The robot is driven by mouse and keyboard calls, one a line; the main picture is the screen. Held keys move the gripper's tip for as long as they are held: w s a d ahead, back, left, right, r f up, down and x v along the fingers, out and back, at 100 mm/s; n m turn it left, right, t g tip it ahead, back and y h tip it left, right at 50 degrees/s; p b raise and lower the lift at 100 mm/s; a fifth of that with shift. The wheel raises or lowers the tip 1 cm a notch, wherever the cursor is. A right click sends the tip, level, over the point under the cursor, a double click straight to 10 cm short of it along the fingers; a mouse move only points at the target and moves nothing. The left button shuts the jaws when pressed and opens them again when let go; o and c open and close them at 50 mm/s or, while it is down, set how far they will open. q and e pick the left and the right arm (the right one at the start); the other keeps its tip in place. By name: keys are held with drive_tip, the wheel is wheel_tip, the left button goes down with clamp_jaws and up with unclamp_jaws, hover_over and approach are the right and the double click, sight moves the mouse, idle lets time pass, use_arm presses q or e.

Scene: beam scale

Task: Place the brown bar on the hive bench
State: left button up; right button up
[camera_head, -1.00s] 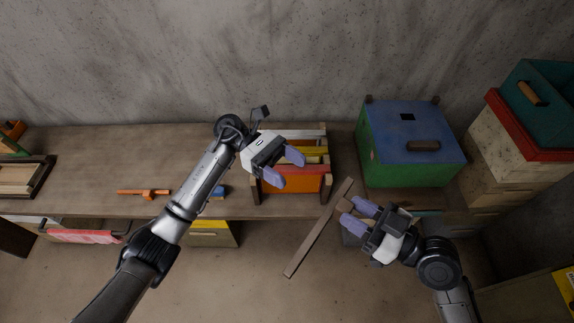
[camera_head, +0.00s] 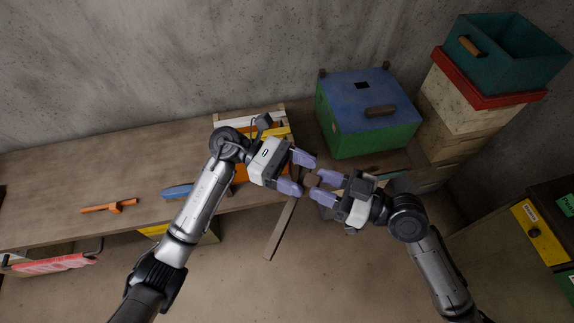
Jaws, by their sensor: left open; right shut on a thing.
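The brown bar (camera_head: 281,232) is a long thin wooden strip. It slants down and left from my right gripper (camera_head: 319,187), which is shut on it near its upper end. The bar's lower end hangs in front of the wooden bench (camera_head: 90,190), over the floor in the picture. My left gripper (camera_head: 301,174) is open, its fingers close to the bar's upper end and facing the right gripper. The fingers of both grippers partly hide that end. I cannot tell whether the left fingers touch the bar.
A crate with orange and yellow frames (camera_head: 245,171) stands on the bench, partly behind my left arm. A blue and green box (camera_head: 368,110) is right of it, with stacked boxes (camera_head: 465,95) further right. An orange tool (camera_head: 110,206) and a blue object (camera_head: 177,191) lie left.

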use_arm(q)
drive_tip(key=shift+s+d, duration=0.1)
drive_tip(key=shift+d, duration=0.1)
drive_tip(key=c, duration=0.9)
drive_tip(key=shift+c, duration=0.7)
use_arm(e)
drive_tip(key=o, duration=1)
drive_tip(key=shift+d, duration=0.1)
